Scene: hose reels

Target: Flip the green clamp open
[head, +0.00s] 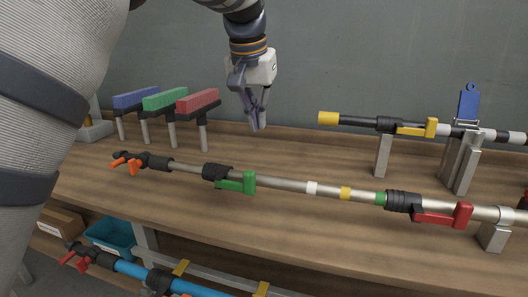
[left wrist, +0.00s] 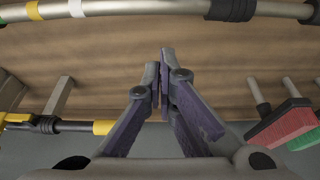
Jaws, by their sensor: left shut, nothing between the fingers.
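The green clamp (head: 236,184) sits on a long metal pole (head: 280,184) that spans the bench. Its green lever lies along the pole, pointing right from a black collar (head: 217,171). In the left wrist view, the collar (left wrist: 232,10) is at the top edge, and the green lever does not show. My left gripper (head: 256,127) points down, shut and empty, above the bench behind the pole and apart from the clamp. Its fingertips (left wrist: 162,58) meet in the left wrist view. My right gripper is not in view.
Blue, green and red blocks (head: 197,101) on posts stand at the back left. A shorter black pole (head: 357,121) with a yellow clamp (head: 416,129) is at the back right. A red clamp (head: 441,216) is on the long pole. A blue pole (head: 190,287) lies below the bench.

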